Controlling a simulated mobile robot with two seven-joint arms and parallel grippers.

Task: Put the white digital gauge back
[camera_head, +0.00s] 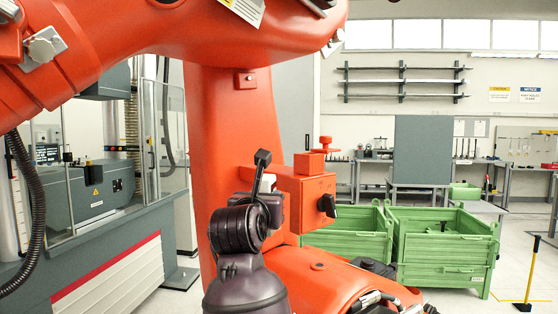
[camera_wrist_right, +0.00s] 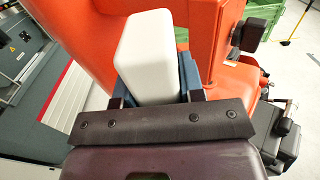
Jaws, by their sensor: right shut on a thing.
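The white digital gauge (camera_wrist_right: 150,55) is a plain white block with rounded edges in the right wrist view. My right gripper (camera_wrist_right: 155,88) is shut on it, with one finger on each side. No display or markings show on the side facing the camera. In the head view a small part of the white gauge (camera_head: 268,183) shows beside my dark right wrist, held up in front of the orange robot. The gauge's resting place cannot be made out. My left gripper is in neither view.
A large orange industrial robot (camera_head: 232,130) stands close in front of my right arm. A testing machine with a glass guard (camera_head: 165,130) is at the left. Green metal crates (camera_head: 445,250) stand at the right, with workbenches behind. Open floor (camera_head: 520,260) lies at the far right.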

